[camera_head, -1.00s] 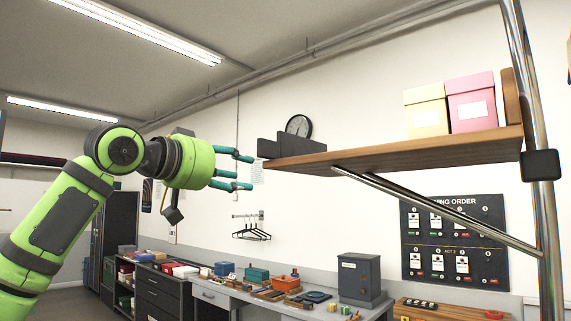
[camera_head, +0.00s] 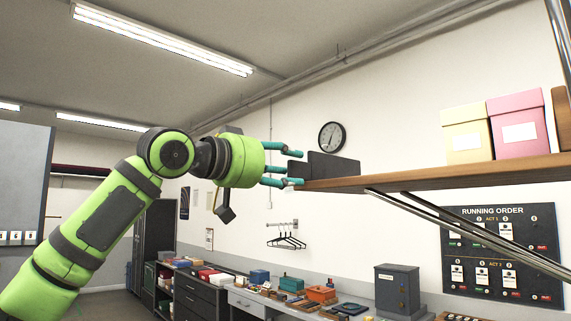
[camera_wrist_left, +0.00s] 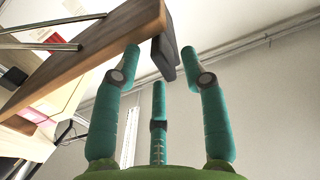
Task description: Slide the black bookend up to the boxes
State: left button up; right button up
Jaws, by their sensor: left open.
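The black bookend (camera_head: 334,166) stands near the left end of the wooden shelf (camera_head: 420,180). A pale yellow box (camera_head: 466,135) and a pink box (camera_head: 518,126) stand side by side farther right on the shelf, with a bare stretch between them and the bookend. My left gripper (camera_head: 300,168) is open at the shelf's left end, its teal fingers around or beside the bookend's outer end. In the left wrist view the bookend's dark end (camera_wrist_left: 163,58) shows beyond the spread fingers; contact cannot be told. My right gripper is not in view.
A wooden upright (camera_head: 562,115) stands right of the pink box. Metal braces (camera_head: 450,225) run under the shelf. A wall clock (camera_head: 331,137) hangs behind the bookend. Below are a cluttered workbench (camera_head: 250,298) and a grey cabinet (camera_head: 397,290).

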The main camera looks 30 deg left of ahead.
pick_arm(q)
jog(key=shift+c, duration=0.4)
grip_shut()
jog(key=s+d+b, duration=0.2)
jog(key=s+d, duration=0.2)
jog(key=d, duration=0.7)
jog(key=s+d+b, duration=0.2)
jog(key=s+d, duration=0.2)
jog(key=d, duration=0.8)
jog(key=shift+o, duration=0.4)
grip_release()
